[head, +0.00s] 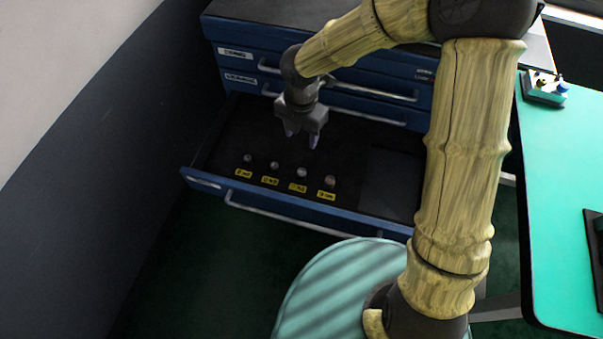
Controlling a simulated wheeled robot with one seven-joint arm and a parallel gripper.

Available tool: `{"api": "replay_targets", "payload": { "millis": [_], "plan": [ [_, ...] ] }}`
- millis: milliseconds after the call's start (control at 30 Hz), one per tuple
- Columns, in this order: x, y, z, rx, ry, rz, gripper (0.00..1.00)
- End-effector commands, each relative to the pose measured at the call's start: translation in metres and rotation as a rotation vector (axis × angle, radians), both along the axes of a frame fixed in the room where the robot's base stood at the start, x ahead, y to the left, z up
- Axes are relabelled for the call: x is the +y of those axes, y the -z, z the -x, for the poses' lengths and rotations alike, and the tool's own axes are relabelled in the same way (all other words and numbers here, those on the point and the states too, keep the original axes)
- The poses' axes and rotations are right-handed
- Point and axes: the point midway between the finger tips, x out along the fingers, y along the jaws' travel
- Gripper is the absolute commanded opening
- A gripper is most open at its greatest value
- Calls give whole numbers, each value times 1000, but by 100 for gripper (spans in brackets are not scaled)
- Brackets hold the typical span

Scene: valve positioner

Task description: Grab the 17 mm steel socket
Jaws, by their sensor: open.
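Several small steel sockets stand in a row in the open blue drawer (208,162), each with a yellow label in front of it. From left to right I see a first socket (248,158), a second socket (274,165), a third socket (301,172) and a larger, browner one (330,181) at the right end. The label print is too small to read, so I cannot tell which is the 17 mm socket. My gripper (301,140) is open and empty, pointing down over the drawer, behind and above the row, nearest the third socket in the picture.
A dark flat block or panel (392,182) lies in the drawer's right part. Closed blue drawers with metal handles (372,94) rise behind my gripper. A green-topped table (560,180) stands at the right, with a small device (545,90) on it. A dark wall borders the left.

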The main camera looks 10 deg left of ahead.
Motion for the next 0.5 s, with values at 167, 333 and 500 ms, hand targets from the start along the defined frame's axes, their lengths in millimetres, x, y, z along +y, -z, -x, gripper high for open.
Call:
{"api": "replay_targets", "payload": {
  "millis": [167,333,500],
  "plan": [
    [0,14,1,1,0,1,51],
    [0,44,1,3,-1,2,51],
    [0,74,1,3,1,1,51]
  ]
}}
